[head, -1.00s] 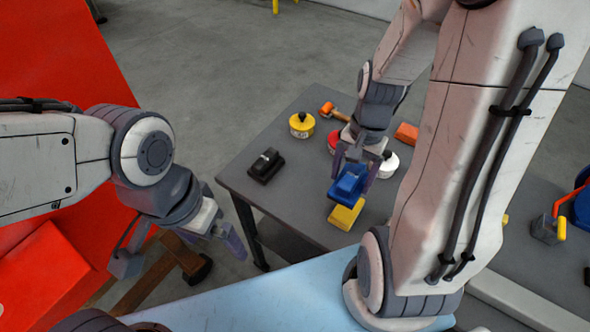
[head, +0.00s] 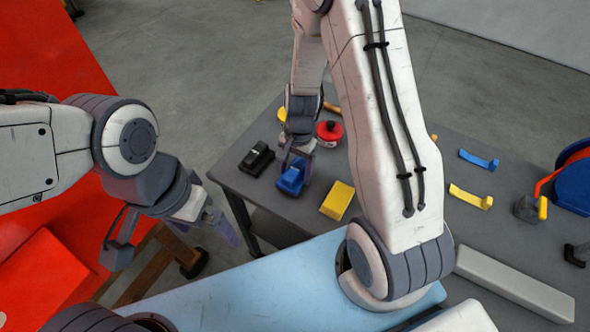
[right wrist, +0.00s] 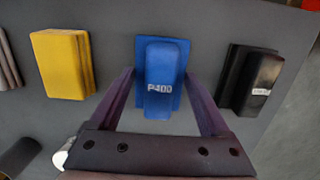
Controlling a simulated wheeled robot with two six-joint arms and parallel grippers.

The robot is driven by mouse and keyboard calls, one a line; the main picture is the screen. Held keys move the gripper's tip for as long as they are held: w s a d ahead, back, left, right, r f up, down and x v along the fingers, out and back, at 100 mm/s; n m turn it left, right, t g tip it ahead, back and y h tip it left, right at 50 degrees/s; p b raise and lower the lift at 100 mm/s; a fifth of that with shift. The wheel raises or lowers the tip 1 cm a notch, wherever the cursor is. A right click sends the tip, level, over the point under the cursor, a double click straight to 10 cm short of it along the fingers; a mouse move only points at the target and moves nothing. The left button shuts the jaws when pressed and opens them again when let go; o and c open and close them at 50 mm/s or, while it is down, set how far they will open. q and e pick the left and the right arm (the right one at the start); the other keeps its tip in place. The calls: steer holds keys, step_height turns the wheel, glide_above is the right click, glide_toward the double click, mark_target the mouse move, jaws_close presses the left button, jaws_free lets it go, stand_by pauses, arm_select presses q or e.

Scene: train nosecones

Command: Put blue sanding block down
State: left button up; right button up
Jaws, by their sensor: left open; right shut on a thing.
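The blue sanding block (head: 292,177), marked P400, is between the fingers of my right gripper (head: 294,162), which is shut on it. In the right wrist view the blue block (right wrist: 160,75) sits between the two purple fingers (right wrist: 160,103). It is at or close above the dark grey table (head: 318,235); I cannot tell if it touches. A black block (head: 257,159) lies to its left and a yellow block (head: 338,200) to its right in the head view. My left gripper (head: 178,235) is open and empty, away from the table, near the red panel.
A red-lidded tin (head: 329,133) stands behind the blue block. A blue strip (head: 479,159) and a yellow strip (head: 470,196) lie at the right, near a blue reel (head: 572,185). Bare table surrounds the blue block between its neighbours.

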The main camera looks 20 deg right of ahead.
mark_target(298, 165)
steer(key=shift+f, duration=0.45)
steer(key=shift+f, duration=0.1)
steer(key=o, duration=1.3)
steer(key=shift+r, duration=0.35)
steer(key=r, duration=0.7)
steer(key=d+r+b, duration=0.1)
steer(key=r, duration=0.3)
steer(key=shift+w+d+r, duration=0.1)
steer(key=shift+w+r, duration=0.15)
steer(key=shift+w, duration=0.15)
